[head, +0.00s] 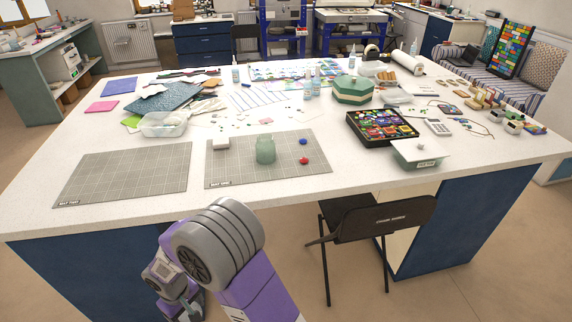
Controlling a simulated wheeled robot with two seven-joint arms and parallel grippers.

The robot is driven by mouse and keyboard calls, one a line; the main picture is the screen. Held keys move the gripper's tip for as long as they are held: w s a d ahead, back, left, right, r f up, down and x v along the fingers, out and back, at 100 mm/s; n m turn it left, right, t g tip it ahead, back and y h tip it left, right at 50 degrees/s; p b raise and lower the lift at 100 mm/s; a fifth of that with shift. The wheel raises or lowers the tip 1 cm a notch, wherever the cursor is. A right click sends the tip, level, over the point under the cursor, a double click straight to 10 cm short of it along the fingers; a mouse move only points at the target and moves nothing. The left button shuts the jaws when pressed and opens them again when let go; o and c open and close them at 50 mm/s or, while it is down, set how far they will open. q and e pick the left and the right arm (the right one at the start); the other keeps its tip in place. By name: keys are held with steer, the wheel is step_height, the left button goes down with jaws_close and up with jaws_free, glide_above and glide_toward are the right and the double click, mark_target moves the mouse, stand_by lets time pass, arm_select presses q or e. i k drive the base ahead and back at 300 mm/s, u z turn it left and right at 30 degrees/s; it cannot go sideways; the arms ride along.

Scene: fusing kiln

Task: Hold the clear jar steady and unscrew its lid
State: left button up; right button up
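A small greenish, see-through jar (265,151) stands upright on the right grey cutting mat (232,172), near the front edge of the table. Its top is about as pale green as its body, and I cannot make out a separate lid at this size. No gripper touches the jar. A purple and grey arm of mine (222,245) shows low in the head view, in front of the table and below its top. I cannot make out any gripper fingers on it. My other arm does not show.
A white block (221,143), a blue piece (303,141) and a red piece (304,160) lie near the jar. The left mat (125,172) is bare. A black tray of coloured glass (382,129) and a lidded box (418,152) stand right. A chair (375,222) stands in front.

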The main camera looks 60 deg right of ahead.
mark_target(266, 145)
steer(key=k, duration=0.25)
steer(key=z, duration=0.9)
